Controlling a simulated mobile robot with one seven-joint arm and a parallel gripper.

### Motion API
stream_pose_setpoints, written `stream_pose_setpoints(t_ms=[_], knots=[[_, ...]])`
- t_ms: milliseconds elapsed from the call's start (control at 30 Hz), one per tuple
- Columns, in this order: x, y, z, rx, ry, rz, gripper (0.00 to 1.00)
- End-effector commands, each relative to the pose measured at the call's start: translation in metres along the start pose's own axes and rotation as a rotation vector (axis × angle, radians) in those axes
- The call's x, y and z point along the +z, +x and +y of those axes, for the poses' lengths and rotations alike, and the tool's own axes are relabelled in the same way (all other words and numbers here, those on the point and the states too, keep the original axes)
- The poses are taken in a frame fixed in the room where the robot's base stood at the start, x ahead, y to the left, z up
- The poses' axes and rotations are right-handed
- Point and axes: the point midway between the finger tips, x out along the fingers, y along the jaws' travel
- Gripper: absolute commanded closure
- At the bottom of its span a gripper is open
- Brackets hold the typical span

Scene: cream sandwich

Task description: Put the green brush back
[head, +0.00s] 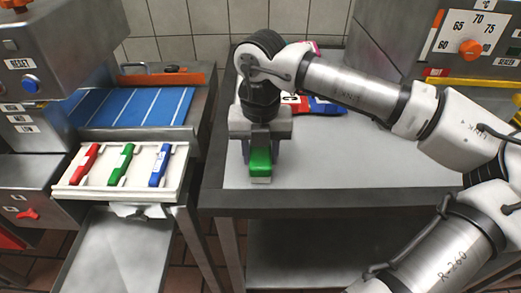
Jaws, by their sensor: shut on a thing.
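My gripper (260,154) points down over the grey table (350,165), near its front left corner. It is shut on the green brush (260,164), with one finger on each side. The brush's pale lower end (260,180) shows below the green part. I cannot tell whether it touches the table. To the left, a white tray (178,190) holds a red piece (83,165), a green piece (121,164) and a blue piece (159,166), side by side and slanted. I cannot tell whether these are brushes or coloured marks.
A red item (299,103) and a blue item (326,106) lie behind my arm, partly hidden. A blue belt (130,107) runs behind the tray. A dial panel (470,42) stands at the back right. The table's front right is clear beneath my arm.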

Motion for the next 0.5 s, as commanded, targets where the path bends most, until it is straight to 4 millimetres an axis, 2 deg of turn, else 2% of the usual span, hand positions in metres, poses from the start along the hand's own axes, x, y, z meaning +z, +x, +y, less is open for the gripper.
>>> stream_pose_setpoints(t_ms=[267,300,467,500], knots=[[0.0002,0.0035,-0.0001,0.0,0.0,0.0,0.82],[0.0001,0.0033,-0.0001,0.0,0.0,0.0,0.59],[0.0001,0.002,-0.0001,0.0,0.0,0.0,0.39],[0.0001,0.002,-0.0001,0.0,0.0,0.0,0.39]])
